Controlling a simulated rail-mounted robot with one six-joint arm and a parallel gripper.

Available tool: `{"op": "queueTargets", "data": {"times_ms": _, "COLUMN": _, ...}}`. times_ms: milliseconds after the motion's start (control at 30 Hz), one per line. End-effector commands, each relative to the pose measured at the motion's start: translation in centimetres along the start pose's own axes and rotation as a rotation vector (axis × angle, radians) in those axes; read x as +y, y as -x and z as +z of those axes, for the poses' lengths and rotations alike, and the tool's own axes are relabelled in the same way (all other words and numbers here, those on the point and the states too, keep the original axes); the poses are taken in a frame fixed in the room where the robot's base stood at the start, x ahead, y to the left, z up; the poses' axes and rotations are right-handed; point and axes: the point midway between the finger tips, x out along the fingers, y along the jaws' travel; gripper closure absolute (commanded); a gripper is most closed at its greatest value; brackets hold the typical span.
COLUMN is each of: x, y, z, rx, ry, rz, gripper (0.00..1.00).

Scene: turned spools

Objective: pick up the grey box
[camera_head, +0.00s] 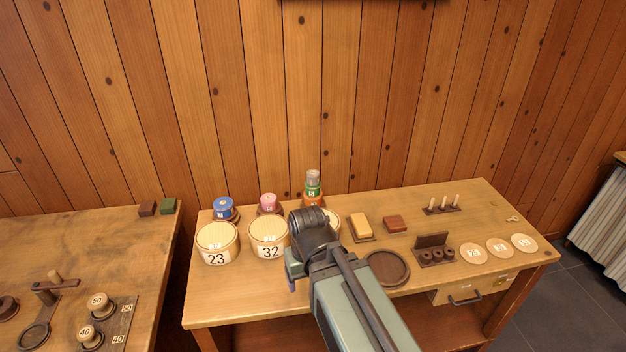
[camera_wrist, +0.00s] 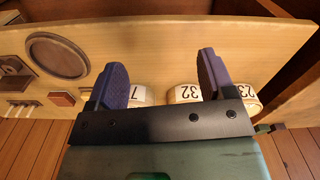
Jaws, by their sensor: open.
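I cannot make out a clear grey box in either view. The only small grey thing is a rounded piece (camera_head: 313,177) on top of a green and orange stack at the table's back edge in the head view; it looks more like a spool than a box. My gripper (camera_wrist: 162,78) is open and empty, its two purple fingers apart in the wrist view. In the head view my arm hides most of it and part of the table, including most of a third round tub. It is in front of the stack, near the numbered tubs.
Tubs marked 23 (camera_head: 217,244) and 32 (camera_head: 268,238) stand left on the table. A yellow block (camera_head: 361,226), a red-brown block (camera_head: 395,223) and a round dark tray (camera_head: 405,268) lie right of my arm. Brown (camera_head: 148,208) and green (camera_head: 168,205) blocks sit on the left table.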

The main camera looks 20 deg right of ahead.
Motion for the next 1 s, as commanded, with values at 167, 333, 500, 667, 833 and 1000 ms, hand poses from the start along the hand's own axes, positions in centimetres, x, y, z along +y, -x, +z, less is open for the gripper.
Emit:
{"op": "queueTargets", "data": {"times_ms": 167, "x": -0.1, "y": -0.6, "z": -0.6, "rx": 0.010, "ry": -0.029, "rz": -0.023, "gripper": 0.24}}
{"op": "queueTargets", "data": {"times_ms": 333, "x": -0.4, "y": -5.2, "z": -9.6, "rx": 0.119, "ry": -0.525, "rz": -0.408, "gripper": 0.24}}
{"op": "queueTargets", "data": {"times_ms": 500, "x": 6.8, "y": -5.3, "z": -23.7, "rx": 0.041, "ry": -1.421, "rz": -1.204, "gripper": 0.24}}
{"op": "queueTargets", "data": {"times_ms": 667, "x": 17.2, "y": -2.4, "z": -29.7, "rx": -0.282, "ry": -1.901, "rz": -1.822, "gripper": 0.24}}
{"op": "queueTargets", "data": {"times_ms": 833, "x": 20.2, "y": -0.7, "z": -30.4, "rx": -0.431, "ry": -1.994, "rz": -1.999, "gripper": 0.24}}
{"op": "queueTargets", "data": {"times_ms": 1000, "x": 19.5, "y": -0.5, "z": -31.8, "rx": -0.431, "ry": -1.990, "rz": -1.993, "gripper": 0.24}}
